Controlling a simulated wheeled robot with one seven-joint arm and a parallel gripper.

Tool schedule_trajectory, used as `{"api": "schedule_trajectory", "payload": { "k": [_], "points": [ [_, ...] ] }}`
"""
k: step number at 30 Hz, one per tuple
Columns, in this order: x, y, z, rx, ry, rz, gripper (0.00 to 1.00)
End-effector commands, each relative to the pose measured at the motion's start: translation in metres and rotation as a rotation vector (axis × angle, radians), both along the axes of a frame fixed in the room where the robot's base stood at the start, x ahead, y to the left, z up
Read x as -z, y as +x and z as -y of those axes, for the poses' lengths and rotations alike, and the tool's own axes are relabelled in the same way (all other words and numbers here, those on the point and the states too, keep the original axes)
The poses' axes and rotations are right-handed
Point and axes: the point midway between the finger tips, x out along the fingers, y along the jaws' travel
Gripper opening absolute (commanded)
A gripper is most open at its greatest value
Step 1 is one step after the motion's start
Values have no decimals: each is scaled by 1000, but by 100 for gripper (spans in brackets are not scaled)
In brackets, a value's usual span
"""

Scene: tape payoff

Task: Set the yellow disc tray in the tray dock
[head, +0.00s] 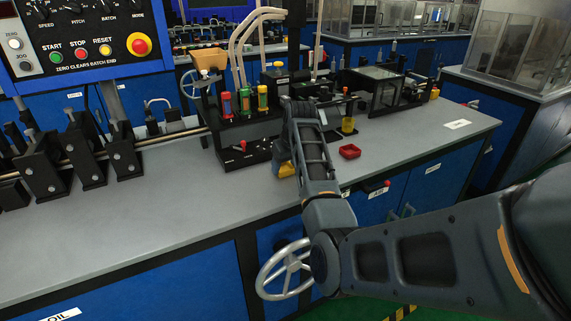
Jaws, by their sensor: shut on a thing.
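My arm reaches in from the right, and its forearm rises over the bench's front edge. My gripper (282,156) is mostly hidden behind the forearm, low over the bench near the front right of the black machine. It is shut on what appears to be the yellow disc tray (286,170), of which only a small yellow part shows left of the forearm. The fingertips are not clear. I cannot tell whether the tray touches the bench. I cannot make out the tray dock with certainty.
The black machine (238,138) with red, green and yellow cylinders stands left of my forearm. A small red tray (349,151) lies to its right, near a yellow cup (348,125). A control panel (80,40) and black roller stands (80,155) are at left. The front left bench (150,225) is clear.

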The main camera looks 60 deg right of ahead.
Motion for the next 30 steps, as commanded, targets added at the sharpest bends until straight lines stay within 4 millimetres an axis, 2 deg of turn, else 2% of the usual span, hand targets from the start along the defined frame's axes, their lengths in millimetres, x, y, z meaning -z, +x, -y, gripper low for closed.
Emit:
{"api": "schedule_trajectory", "payload": {
  "k": [8, 9, 16, 24, 30],
  "points": [
    [4, 0, 0, 0, 1, -1, 25],
    [3, 0, 0, 0, 0, 0, 62],
    [3, 0, 0, 0, 0, 0, 84],
    [1, 0, 0, 0, -1, 1, 84],
    [-20, -6, -3, 1, -3, 2, 84]
  ]
}}
